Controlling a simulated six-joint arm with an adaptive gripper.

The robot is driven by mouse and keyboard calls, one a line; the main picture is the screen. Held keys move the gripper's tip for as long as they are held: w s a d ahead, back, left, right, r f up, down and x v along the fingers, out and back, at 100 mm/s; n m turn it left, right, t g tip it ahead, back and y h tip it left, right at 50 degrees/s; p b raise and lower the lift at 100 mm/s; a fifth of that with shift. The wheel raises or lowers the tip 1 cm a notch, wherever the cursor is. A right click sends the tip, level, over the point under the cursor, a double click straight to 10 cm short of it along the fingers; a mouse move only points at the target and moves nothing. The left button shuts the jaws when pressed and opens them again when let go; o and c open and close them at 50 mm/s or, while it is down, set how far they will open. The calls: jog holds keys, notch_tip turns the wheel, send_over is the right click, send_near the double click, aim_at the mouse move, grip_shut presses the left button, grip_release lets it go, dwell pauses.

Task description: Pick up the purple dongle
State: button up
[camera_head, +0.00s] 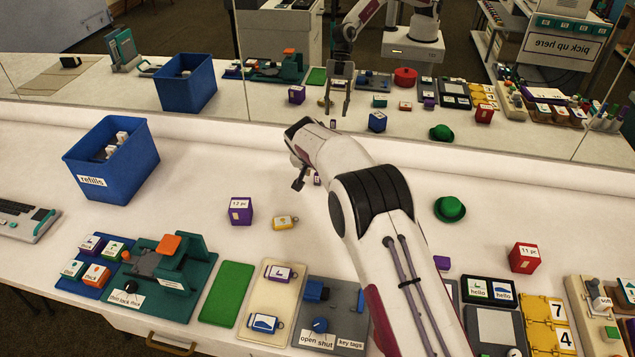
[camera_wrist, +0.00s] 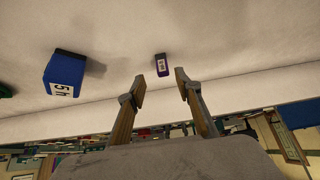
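A small purple dongle (camera_wrist: 161,64) with a pale label lies on the white table in the wrist view, just beyond the gap between my fingertips. In the head view a small purple piece of it (camera_head: 317,179) shows beside my gripper (camera_head: 300,182), mostly hidden by my arm. My gripper (camera_wrist: 160,77) is open and empty, its two fingers spread apart on either side of the dongle's line. The fingers do not touch the dongle. My gripper appears to be above the table, but the exact height is hard to tell.
A blue box (camera_wrist: 65,73) stands left of the dongle in the wrist view. In the head view a purple box (camera_head: 240,211), a yellow tag (camera_head: 285,222) and a green hat (camera_head: 449,209) stand around my arm. A blue refills bin (camera_head: 112,165) is at left. A mirror runs behind.

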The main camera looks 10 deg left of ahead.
aim_at(317, 177)
jog(key=shift+w+a+f, duration=0.15)
jog(key=shift+f, duration=0.4)
jog(key=shift+w+a+f, duration=0.15)
jog(key=shift+f, duration=0.4)
jog(key=shift+x, duration=1.1)
jog(key=c, duration=0.9)
